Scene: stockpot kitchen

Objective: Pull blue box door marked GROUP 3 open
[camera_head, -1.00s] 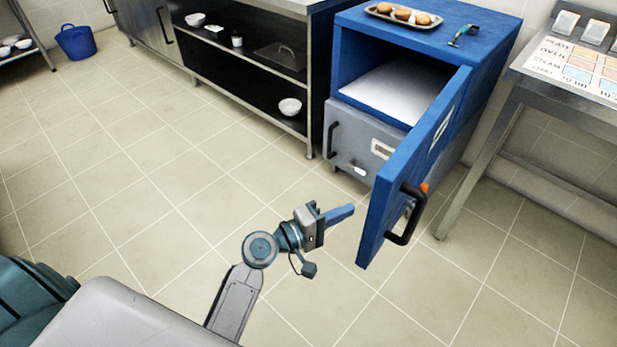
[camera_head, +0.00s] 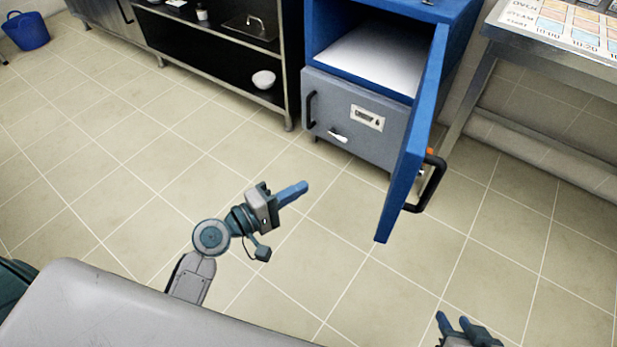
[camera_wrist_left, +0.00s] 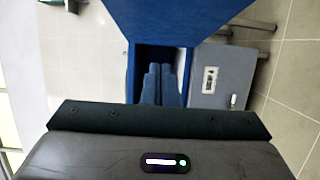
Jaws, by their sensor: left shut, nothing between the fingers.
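The blue box (camera_head: 316,40) stands at the top right of the head view. Its blue door (camera_head: 405,165) stands wide open, swung out toward me and seen nearly edge-on, with a black handle (camera_head: 434,185) on its right-hand face. No GROUP 3 lettering is legible. My left gripper (camera_head: 300,188) is shut and empty, left of the door and apart from it. Its closed blue fingers (camera_wrist_left: 162,85) also show in the left wrist view, with blue panels around them. My right gripper (camera_head: 455,320) is at the bottom edge, partly cut off, fingers apart, below the door.
A grey lower compartment door (camera_head: 355,125) with a label and a dark handle sits under the box's opening. A dark open shelf (camera_head: 215,45) holding a white bowl (camera_head: 263,79) stands left. A steel table (camera_head: 550,50) stands right. The tiled floor in front is clear.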

